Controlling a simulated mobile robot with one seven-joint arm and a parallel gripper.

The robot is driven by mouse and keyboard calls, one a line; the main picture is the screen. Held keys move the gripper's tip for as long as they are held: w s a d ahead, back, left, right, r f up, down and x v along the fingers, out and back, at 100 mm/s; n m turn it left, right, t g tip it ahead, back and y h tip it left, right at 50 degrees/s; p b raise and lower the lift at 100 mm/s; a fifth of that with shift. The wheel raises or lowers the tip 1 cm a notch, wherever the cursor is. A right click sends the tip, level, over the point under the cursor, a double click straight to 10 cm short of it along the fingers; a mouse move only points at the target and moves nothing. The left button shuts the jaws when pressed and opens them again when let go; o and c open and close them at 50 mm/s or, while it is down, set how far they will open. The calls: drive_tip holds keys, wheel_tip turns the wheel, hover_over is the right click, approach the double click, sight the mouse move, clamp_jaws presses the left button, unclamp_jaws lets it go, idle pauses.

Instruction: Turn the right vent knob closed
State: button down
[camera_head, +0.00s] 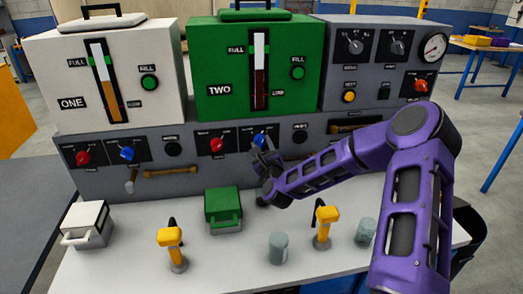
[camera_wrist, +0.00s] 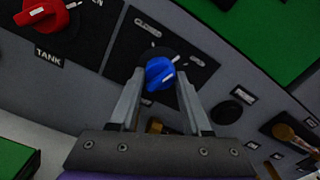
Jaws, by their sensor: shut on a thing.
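The right vent knob (camera_wrist: 160,73) is blue and sits on a dark plate of the grey panel, below the green unit TWO. It also shows in the head view (camera_head: 259,140), partly behind my gripper. My gripper (camera_wrist: 159,80) is shut on this knob, one finger on each side. In the head view my gripper (camera_head: 267,157) reaches it from the lower right. In the wrist view the knob's white mark points up and right. A label that seems to read CLOSED (camera_wrist: 147,27) is above and left of the knob. The other small labels are blurred.
A red TANK knob (camera_wrist: 45,14) is left of the blue knob. A black button (camera_wrist: 226,112) is to its right. Another blue knob (camera_head: 127,153) is on the left panel. A small green box (camera_head: 223,208) and yellow-handled taps (camera_head: 323,222) stand on the white table below.

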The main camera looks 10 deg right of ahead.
drive_tip(key=n+b, duration=0.2)
drive_tip(key=n, duration=0.2)
drive_tip(key=shift+f, duration=0.15)
drive_tip(key=n+b, duration=0.3)
drive_tip(key=shift+n, duration=0.3)
drive_tip(key=shift+n+b, duration=0.65)
drive_tip(key=shift+n, duration=0.55)
drive_tip(key=shift+r+n, duration=0.2)
drive_tip(key=shift+n, duration=1.2)
drive_tip(key=shift+c, duration=1.8)
unclamp_jaws()
